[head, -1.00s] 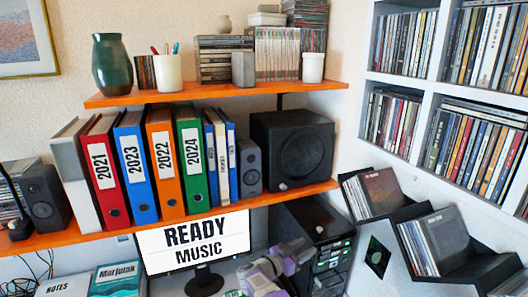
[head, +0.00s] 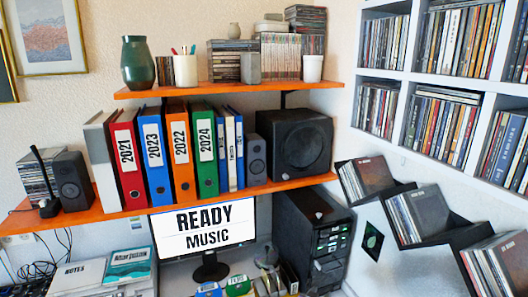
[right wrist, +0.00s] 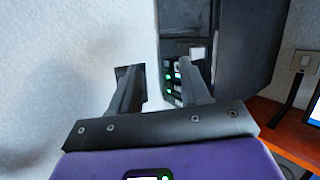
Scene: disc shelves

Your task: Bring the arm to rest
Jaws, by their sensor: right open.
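My right gripper (right wrist: 163,82) shows in the right wrist view. Its two grey fingers stand apart, with nothing between them. Beyond them are a pale wall and the dark computer tower (right wrist: 228,55) with small green lights. I cannot clearly make out this gripper in the head view. My left gripper is in neither view now.
The tower also shows in the head view (head: 301,222), right of the monitor (head: 204,226). Orange shelves (head: 226,193) hold binders and speakers. Stepped dark disc holders (head: 448,238) hang on the right wall. Desk items crowd the bottom edge.

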